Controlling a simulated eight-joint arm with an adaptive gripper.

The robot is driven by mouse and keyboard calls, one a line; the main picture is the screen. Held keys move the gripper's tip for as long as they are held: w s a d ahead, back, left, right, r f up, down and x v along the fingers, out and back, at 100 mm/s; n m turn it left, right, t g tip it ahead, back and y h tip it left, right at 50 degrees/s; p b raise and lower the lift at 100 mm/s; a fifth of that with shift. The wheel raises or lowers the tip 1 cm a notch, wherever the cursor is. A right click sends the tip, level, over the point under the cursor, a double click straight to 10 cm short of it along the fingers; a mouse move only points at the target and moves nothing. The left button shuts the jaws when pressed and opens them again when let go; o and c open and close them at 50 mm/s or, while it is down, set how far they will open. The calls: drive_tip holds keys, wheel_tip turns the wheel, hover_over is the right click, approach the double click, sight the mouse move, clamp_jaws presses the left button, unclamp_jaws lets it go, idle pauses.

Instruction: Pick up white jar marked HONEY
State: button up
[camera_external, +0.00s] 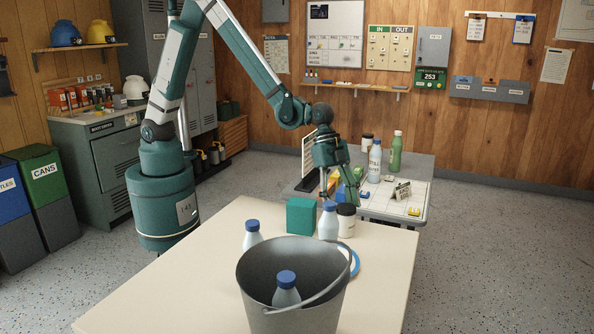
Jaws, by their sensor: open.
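A white jar with a black lid (346,223) stands upright on the near cream table, beside a white bottle with a blue cap (328,222). My gripper (352,198) points down, open, and appears just above or behind the near jar. Its distance from that jar is unclear from this single view. Nothing shows held in it.
A grey bucket (262,290) with a blue-capped bottle inside stands in front. A teal box (301,216) and another bottle (252,236) are left of the jar. White and green (395,153) bottles stand on the far table. The near table's left side is clear.

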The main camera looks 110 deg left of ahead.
sight(345, 223)
drive_tip(key=shift+x, duration=0.8)
drive_tip(key=shift+f, duration=0.15)
drive_tip(key=shift+b+x, duration=1.1)
drive_tip(key=shift+x, duration=1.4)
drive_tip(key=shift+d, duration=0.1)
drive_tip(key=shift+c, duration=0.2)
drive_tip(key=c, duration=1.1)
